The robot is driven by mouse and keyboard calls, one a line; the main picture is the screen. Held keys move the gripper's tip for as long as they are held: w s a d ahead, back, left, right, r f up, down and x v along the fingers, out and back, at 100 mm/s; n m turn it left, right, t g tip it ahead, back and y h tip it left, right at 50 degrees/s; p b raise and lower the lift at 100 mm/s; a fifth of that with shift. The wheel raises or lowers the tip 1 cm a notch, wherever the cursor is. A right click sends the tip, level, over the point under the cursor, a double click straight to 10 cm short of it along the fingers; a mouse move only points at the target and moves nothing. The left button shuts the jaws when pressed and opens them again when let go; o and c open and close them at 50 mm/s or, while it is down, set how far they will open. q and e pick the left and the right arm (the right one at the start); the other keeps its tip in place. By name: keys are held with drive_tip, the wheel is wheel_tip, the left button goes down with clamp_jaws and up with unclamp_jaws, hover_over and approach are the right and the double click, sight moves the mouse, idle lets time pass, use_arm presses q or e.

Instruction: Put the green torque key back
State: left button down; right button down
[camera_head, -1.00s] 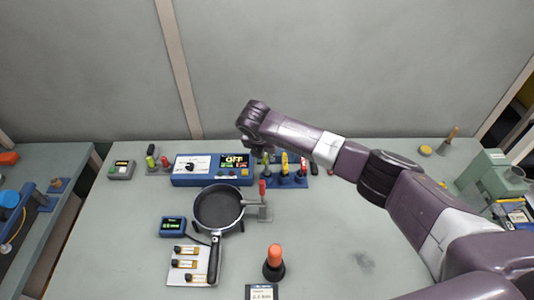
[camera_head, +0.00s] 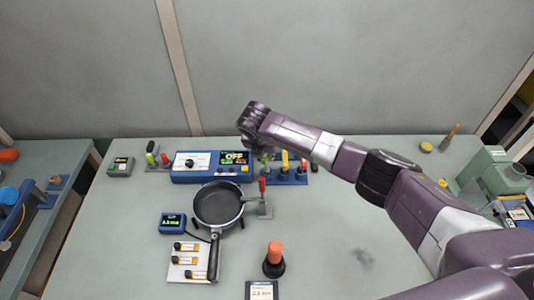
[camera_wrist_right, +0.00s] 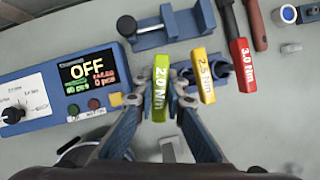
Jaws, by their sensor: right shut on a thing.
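My right gripper (camera_wrist_right: 160,100) is shut on the green torque key (camera_wrist_right: 161,90), which is marked 2.0 Nm. The key stands between the two fingertips, and in the head view my wrist mostly hides it. The yellow 2.5 Nm key (camera_wrist_right: 206,82) and the red 3.0 Nm key (camera_wrist_right: 243,65) stand to its right. In the head view the yellow key (camera_head: 285,162) and red key stand on the blue rack (camera_head: 290,181). I cannot tell whether the green key's lower end is in the rack or above it. My left gripper is not in view.
A blue control box (camera_head: 212,168) reading OFF stands close to the left of the rack. A black pan (camera_head: 218,204) with a red-handled clamp (camera_head: 262,186) sits in front. A blue bracket (camera_wrist_right: 180,22) lies behind the keys. The table's right middle is clear.

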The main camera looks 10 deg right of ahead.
drive_tip(key=shift+f+b, duration=0.7)
drive_tip(key=shift+f, duration=0.7)
drive_tip(key=c, duration=1.9)
unclamp_jaws()
drive_tip(key=shift+r, duration=0.1)
